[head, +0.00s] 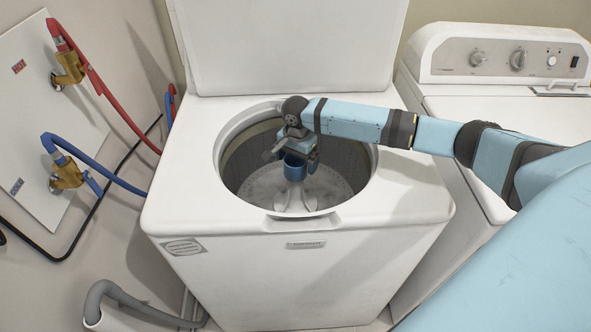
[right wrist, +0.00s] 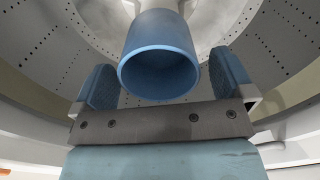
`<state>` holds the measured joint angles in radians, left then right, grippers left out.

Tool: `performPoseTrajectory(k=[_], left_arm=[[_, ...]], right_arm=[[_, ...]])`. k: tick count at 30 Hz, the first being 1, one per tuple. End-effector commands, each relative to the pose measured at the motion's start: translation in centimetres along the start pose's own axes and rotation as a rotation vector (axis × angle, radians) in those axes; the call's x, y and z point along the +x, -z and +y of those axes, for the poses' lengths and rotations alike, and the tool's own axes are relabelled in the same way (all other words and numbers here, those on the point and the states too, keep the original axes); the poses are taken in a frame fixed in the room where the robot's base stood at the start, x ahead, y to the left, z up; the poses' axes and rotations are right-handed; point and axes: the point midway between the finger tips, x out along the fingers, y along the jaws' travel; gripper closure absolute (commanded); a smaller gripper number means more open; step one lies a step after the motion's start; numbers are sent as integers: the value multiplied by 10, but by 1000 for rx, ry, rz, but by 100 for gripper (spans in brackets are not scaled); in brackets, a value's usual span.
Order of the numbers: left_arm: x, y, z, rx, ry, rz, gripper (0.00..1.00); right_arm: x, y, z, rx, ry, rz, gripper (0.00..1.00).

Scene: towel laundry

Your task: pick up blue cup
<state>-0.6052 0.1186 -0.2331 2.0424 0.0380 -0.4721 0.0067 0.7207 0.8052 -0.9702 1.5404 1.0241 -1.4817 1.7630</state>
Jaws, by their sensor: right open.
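The blue cup (head: 293,168) is inside the open drum of the top-loading washer (head: 180,205), at the central agitator (head: 295,195). My right gripper (head: 298,157) reaches down into the drum from above, close over the cup and partly hiding it in the head view. In the right wrist view the cup (right wrist: 158,60) shows its open rim between the two blue-padded fingers of my right gripper (right wrist: 163,80). The fingers are apart, with a visible gap on each side of the cup. My left gripper is not in view.
The washer lid (head: 290,45) stands raised at the back. The round drum rim surrounds my right gripper closely. A second white machine (head: 500,105) stands at the right. Red (head: 115,110) and blue (head: 105,170) hoses hang at the left wall.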

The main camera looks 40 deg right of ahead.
Motion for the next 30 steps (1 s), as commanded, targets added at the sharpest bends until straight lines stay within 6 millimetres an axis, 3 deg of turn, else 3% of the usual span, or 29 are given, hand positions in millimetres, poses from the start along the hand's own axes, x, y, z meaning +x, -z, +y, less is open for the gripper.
performPoseTrajectory(k=[4, 12, 19, 30], left_arm=[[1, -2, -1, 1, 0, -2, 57], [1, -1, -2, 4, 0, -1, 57], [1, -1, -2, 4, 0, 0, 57], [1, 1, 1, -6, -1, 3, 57]], right_arm=[[18, 0, 0, 0, -1, 1, 0], [20, 0, 0, -1, 1, 1, 0], [20, 0, 0, -1, 1, 1, 51], [16, 0, 0, -1, 1, 1, 52]])
